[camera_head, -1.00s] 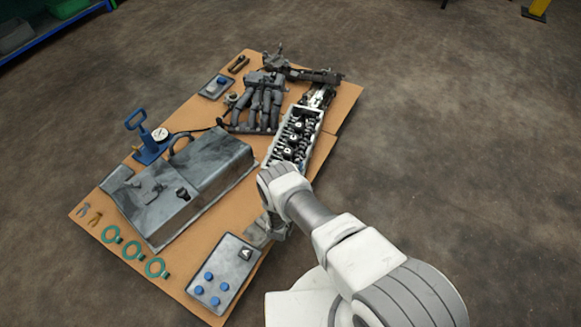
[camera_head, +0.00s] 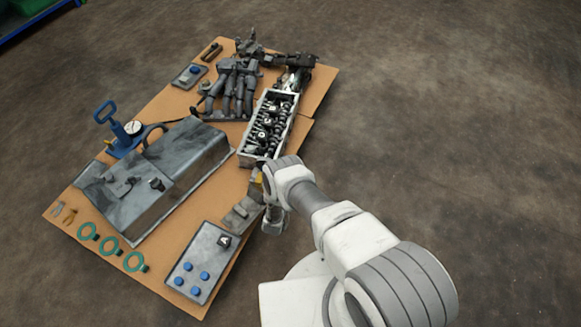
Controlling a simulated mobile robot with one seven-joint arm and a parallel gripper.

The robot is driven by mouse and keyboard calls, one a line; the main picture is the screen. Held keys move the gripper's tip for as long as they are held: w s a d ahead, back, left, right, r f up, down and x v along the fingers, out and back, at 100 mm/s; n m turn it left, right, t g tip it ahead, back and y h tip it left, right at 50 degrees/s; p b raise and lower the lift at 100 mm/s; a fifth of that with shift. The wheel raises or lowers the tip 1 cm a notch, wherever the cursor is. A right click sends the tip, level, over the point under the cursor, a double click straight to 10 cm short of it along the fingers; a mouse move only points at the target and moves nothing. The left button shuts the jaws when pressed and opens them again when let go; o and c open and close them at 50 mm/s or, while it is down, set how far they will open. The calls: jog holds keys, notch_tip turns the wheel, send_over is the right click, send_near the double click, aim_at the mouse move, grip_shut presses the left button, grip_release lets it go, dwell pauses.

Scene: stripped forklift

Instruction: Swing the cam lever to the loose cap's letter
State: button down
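The loose cap (camera_head: 224,241) is a small dark block with a white mark that looks like the letter A. It sits at the upper right of a grey tray (camera_head: 184,286) with several blue round pieces. The cylinder head (camera_head: 245,159) is a long open metal box with springs and dark caps (camera_head: 267,121) bearing pale marks too small to read. I cannot pick out the cam lever for sure. My gripper (camera_head: 273,222) points down beside the near end of the cylinder head, right of a grey metal block (camera_head: 240,213). Its fingers are too small and hidden to read.
A large grey metal cover (camera_head: 190,165) lies left of the cylinder head. A blue hand pump with gauge (camera_head: 118,130), green rings (camera_head: 111,246) and a pipe manifold (camera_head: 235,85) also lie on the cardboard (camera_head: 75,215). The floor right of it is clear.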

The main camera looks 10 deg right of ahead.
dwell(0.4)
jog(key=c, duration=0.8)
grip_release()
